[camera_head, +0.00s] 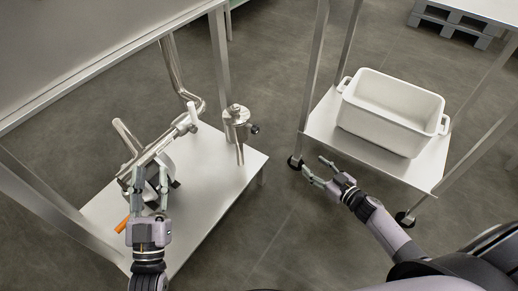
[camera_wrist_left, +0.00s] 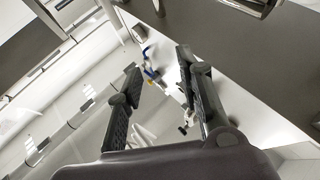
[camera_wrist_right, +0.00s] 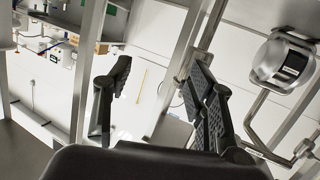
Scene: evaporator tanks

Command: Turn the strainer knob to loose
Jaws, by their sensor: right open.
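A steel upright strainer-like body (camera_head: 238,122) with a round cap on top and a dark side knob (camera_head: 255,129) stands at the far corner of the low white table. I cannot tell which part is the strainer knob. My left gripper (camera_head: 150,180) is open in front of a steel pipe assembly (camera_head: 158,146) on the same table, left of the upright body. Its spread fingers also show in the left wrist view (camera_wrist_left: 160,90). My right gripper (camera_head: 320,168) is open and empty, right of the table and apart from the body. Its spread fingers show in the right wrist view (camera_wrist_right: 160,80).
An orange handle (camera_head: 122,224) lies near the left gripper. A white tub (camera_head: 393,112) stands on a wheeled steel cart to the right. Steel posts rise around both. Grey floor (camera_head: 275,215) is open between table and cart. A shiny steel cylinder (camera_wrist_right: 283,62) shows in the right wrist view.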

